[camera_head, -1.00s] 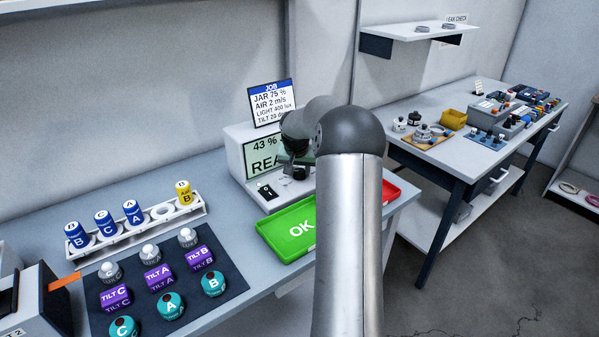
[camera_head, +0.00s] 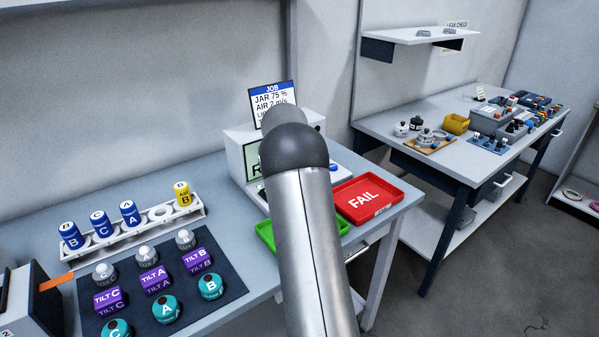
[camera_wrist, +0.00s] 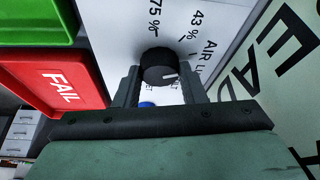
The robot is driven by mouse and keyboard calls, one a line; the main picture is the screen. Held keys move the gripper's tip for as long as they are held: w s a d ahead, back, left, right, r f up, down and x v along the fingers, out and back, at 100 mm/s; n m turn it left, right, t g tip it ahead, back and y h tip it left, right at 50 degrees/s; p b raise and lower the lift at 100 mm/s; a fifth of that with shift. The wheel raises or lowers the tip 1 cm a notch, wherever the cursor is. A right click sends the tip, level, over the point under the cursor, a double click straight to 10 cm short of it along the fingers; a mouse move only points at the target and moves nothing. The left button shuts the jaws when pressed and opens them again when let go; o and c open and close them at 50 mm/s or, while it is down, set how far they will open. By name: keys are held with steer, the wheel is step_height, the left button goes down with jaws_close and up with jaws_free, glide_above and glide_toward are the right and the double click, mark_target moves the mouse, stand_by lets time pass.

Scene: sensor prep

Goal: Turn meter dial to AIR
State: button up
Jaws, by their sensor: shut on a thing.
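The meter dial (camera_wrist: 159,66) is a round black knob with a white pointer line, seen in the wrist view. Its line points to the right in that picture, near the printed AIR and a partly hidden label beginning "LU"; I cannot tell exactly which mark it meets. My gripper (camera_wrist: 161,84) has one finger on each side of the dial and is shut on it. In the head view the meter (camera_head: 236,150) is a white box at the back of the bench. My arm hides the dial, my gripper and most of the screen there.
A red FAIL tray (camera_head: 391,193) and a green tray (camera_head: 265,232), partly covered by my arm, lie in front of the meter. A job card (camera_head: 272,93) stands on top. A dark mat (camera_head: 225,262) with several sensors and a white jar rack (camera_head: 100,256) are at left.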

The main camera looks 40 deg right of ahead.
stand_by(0.4)
steer(key=o, duration=1)
steer(key=v, duration=1.7)
steer(key=shift+r, duration=0.3)
steer(key=shift+w, duration=0.1)
